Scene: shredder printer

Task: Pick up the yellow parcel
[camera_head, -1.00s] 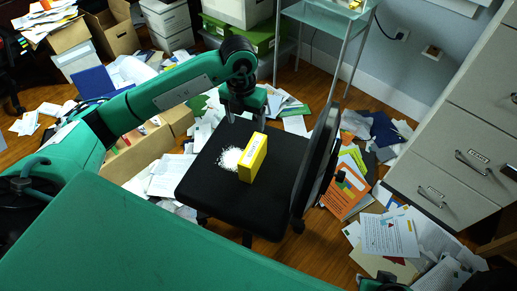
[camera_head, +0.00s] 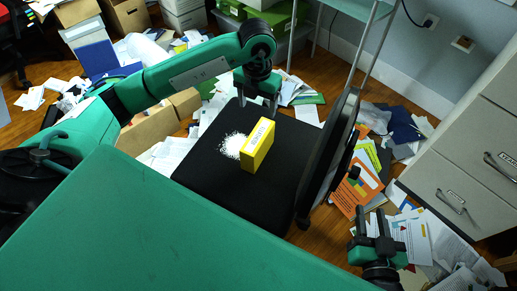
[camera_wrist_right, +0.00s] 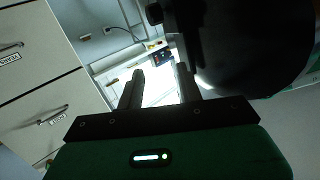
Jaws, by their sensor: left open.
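The yellow parcel (camera_head: 257,150) is a box standing upright on the black seat of an office chair (camera_head: 205,177). Dark lettering shows on its pale top edge. A patch of white bits (camera_head: 231,145) lies on the seat at its left. My left gripper (camera_head: 257,106) is open and empty, pointing down above the far part of the seat, just beyond the parcel and apart from it. My right gripper (camera_head: 374,223) is open and empty at the lower right, past the chair's backrest. Its two separated fingers (camera_wrist_right: 158,86) also show in the right wrist view.
The chair's upright backrest (camera_head: 327,150) stands between the parcel and my right gripper. Grey drawers (camera_head: 455,165) stand at the right. A glass-topped stand (camera_head: 362,8) is behind. Papers and folders (camera_head: 360,183) litter the floor, with cardboard boxes (camera_head: 150,130) left of the chair.

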